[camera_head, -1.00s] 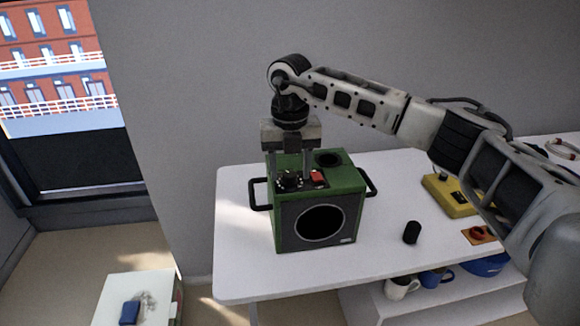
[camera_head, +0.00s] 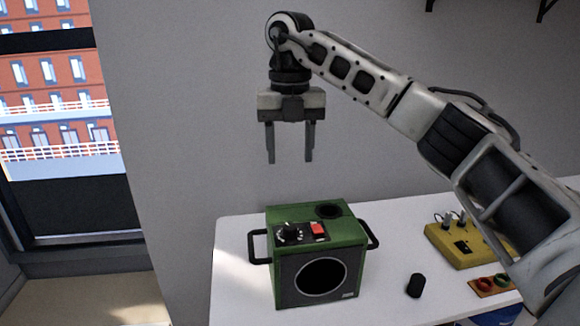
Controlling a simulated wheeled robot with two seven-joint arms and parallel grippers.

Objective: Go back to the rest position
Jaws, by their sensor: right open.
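My right gripper (camera_head: 289,158) is open and empty, pointing down in the air above the green speaker box (camera_head: 345,225). Its fingers are clear of the box. The box stands on the white table and has a round black speaker opening in front, a black handle on each side, a black knob (camera_head: 290,233) and a red switch (camera_head: 318,229) on top. My right arm reaches in from the right side. My left gripper does not show.
The white table (camera_head: 235,285) stands against a grey wall. A small black cylinder (camera_head: 415,286) stands right of the speaker. A yellow box (camera_head: 462,250) and an orange plate with round parts (camera_head: 493,284) lie farther right, near my arm. A window is at the left.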

